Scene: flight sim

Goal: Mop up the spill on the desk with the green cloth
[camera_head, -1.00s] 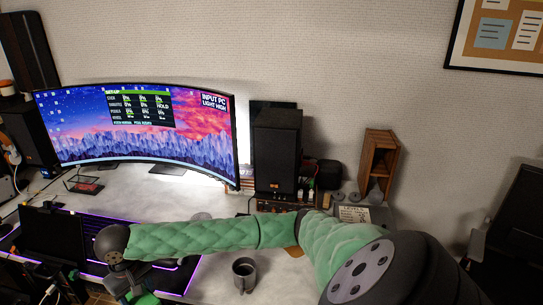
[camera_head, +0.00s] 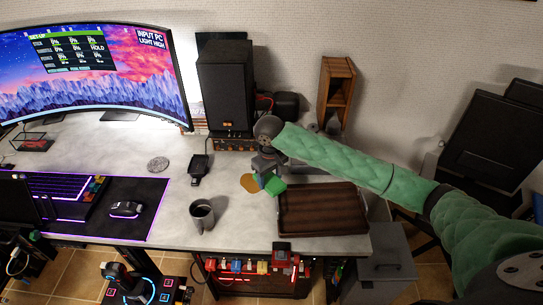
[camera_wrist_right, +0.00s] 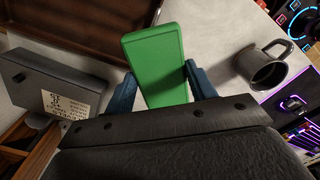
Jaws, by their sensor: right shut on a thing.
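The green cloth (camera_head: 274,186) looks like a thick green block. My right gripper (camera_head: 265,172) is shut on it over the desk. In the right wrist view the cloth (camera_wrist_right: 154,62) sits between the two blue fingers of the gripper (camera_wrist_right: 160,85). The spill (camera_head: 249,184) is a flat brown-orange patch on the pale desk (camera_head: 225,165), directly left of the cloth. The cloth and gripper cover part of its right side; I cannot tell whether the cloth touches it. My left gripper is not in view.
A dark grey mug (camera_head: 202,215) stands left and nearer than the spill. A brown wooden tray (camera_head: 322,222) lies to the right. A black speaker (camera_head: 226,88) and a wooden rack (camera_head: 336,90) stand behind. A mouse (camera_head: 126,209) and keyboard (camera_head: 55,187) are at left.

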